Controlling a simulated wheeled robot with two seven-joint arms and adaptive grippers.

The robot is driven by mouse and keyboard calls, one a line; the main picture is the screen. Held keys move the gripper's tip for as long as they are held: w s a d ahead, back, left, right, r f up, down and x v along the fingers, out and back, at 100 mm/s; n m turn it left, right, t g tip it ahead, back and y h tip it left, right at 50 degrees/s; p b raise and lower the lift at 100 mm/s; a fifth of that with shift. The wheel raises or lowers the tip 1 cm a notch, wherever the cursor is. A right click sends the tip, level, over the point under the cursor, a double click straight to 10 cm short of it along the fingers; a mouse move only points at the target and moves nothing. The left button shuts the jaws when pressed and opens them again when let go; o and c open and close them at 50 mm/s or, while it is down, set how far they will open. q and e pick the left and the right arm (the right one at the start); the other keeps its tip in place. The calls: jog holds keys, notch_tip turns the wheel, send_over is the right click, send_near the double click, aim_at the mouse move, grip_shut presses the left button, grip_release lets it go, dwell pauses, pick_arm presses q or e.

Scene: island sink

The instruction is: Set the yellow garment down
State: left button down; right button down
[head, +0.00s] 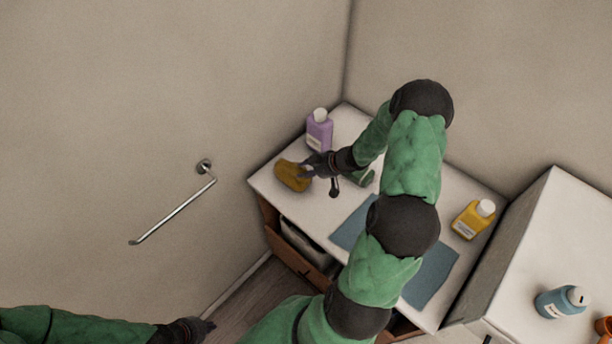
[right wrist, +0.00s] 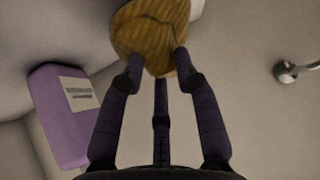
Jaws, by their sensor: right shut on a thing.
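The yellow garment (head: 292,175) is a small bunched mustard bundle at the left end of the white counter (head: 268,185). My right gripper (head: 309,170) reaches it from the right and is shut on it. In the right wrist view the striped garment (right wrist: 150,38) sits between the fingertips (right wrist: 158,75). I cannot tell whether the garment touches the counter top. My left gripper (head: 208,326) is low at the bottom left, away from the counter, too small and dark to tell its opening.
A purple bottle (head: 319,130) stands close behind the garment; it also shows in the right wrist view (right wrist: 62,112). A blue cloth (head: 430,275) lies under my right arm, and a yellow bottle (head: 473,219) stands right. An open drawer (head: 300,255) is below. A towel bar (head: 175,212) is on the wall.

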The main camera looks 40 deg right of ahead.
jog(key=f, duration=0.2)
jog(key=f+b, duration=0.1)
jog(key=f, duration=0.1)
jog(key=shift+w+d, duration=0.25)
jog(key=shift+w, duration=0.1)
jog(key=shift+s+a, duration=0.1)
jog(key=c, duration=0.9)
grip_release()
